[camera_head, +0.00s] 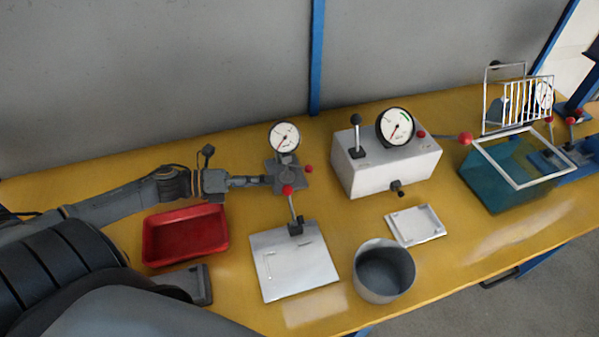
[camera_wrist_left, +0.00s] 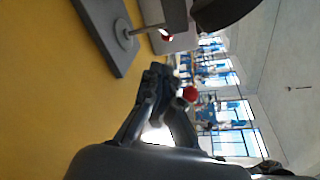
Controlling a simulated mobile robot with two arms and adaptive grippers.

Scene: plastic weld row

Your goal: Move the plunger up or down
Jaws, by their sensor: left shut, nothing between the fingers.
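A small gauge press with a round white dial (camera_head: 285,136) stands at the back middle of the table, on a dark base. Its base plate (camera_wrist_left: 103,35) shows at the top of the left wrist view, with a disc-ended plunger (camera_wrist_left: 123,32) close above it. A red knob (camera_head: 308,169) sits at the press's right side. My left gripper (camera_head: 264,180) is shut and empty, at the left of the press in the head view. Its fingertips also show in the left wrist view (camera_wrist_left: 165,82), apart from the plunger disc. My right gripper is not in view.
A red tray (camera_head: 186,235) lies below my left arm. A white plate with a red-knobbed lever (camera_head: 293,262), a grey pot (camera_head: 384,270) and a white gauge box (camera_head: 386,165) stand nearby. A teal bin (camera_head: 505,178) with a white frame is at the right.

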